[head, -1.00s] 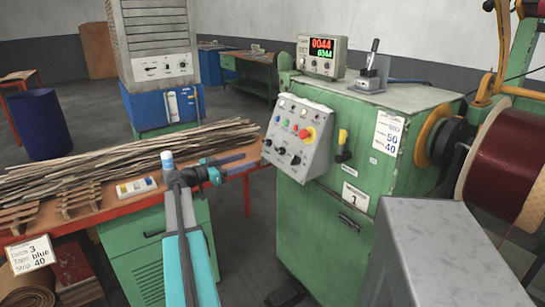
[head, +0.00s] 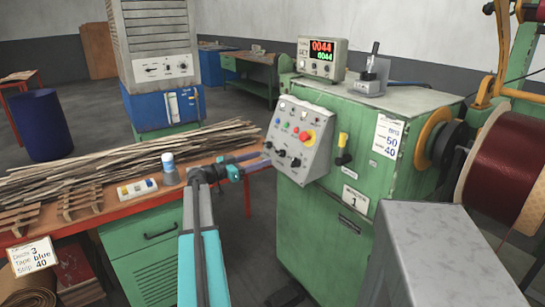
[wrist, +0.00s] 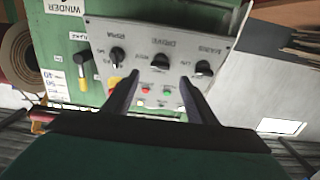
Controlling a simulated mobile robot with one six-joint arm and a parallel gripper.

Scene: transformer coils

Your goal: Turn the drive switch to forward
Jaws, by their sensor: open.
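The drive switch (wrist: 160,62) is the middle of three black knobs on the lower row of the grey control panel (head: 313,125), under an upside-down DRIVE label in the wrist view. It also shows small in the head view (head: 280,153); I cannot read which position it points to. My gripper (wrist: 160,80) is open and empty, its two dark fingers pointing at the panel with the drive switch lying between their lines. In the head view my gripper (head: 258,159) is just left of the panel's lower left edge. I cannot tell whether it touches the switch.
The RPM knob (wrist: 118,55) and another black knob (wrist: 203,68) flank the switch. A red emergency button (head: 307,136) and a yellow-handled lever (head: 343,148) are near. The red-edged bench (head: 95,222) carries strips and a bottle (head: 169,168).

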